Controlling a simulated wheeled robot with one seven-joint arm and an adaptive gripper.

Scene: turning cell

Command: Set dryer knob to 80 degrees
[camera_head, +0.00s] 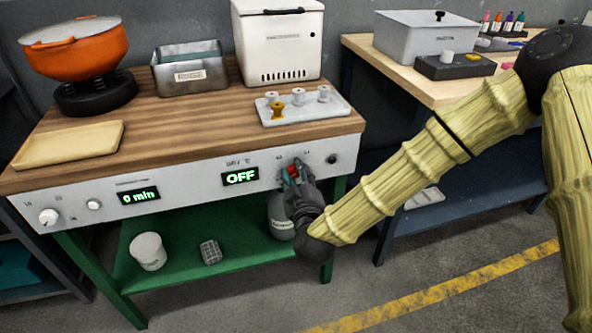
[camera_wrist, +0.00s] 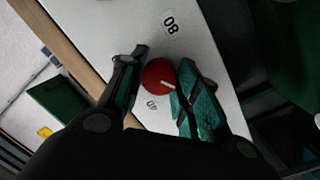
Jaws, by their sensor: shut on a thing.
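The red dryer knob (camera_wrist: 156,78) sits between the two fingers of my gripper (camera_wrist: 162,62) in the wrist view. My gripper is shut on it. A white pointer mark on the knob's face points towards the right finger. An "80" label (camera_wrist: 170,23) is above the knob in that view, and a label that looks like "40" (camera_wrist: 151,104) is below it. In the head view the red knob (camera_head: 292,171) is on the bench's white front panel, partly hidden by my gripper (camera_head: 297,179). The green display (camera_head: 240,177) left of it reads "OFF".
Another display (camera_head: 139,196) reads "0 min", with white knobs (camera_head: 49,216) to its left. A small knob (camera_head: 332,159) is right of my gripper. A bottle (camera_head: 280,218) stands below, on the green shelf (camera_head: 185,262). A second table (camera_head: 428,85) is at the right.

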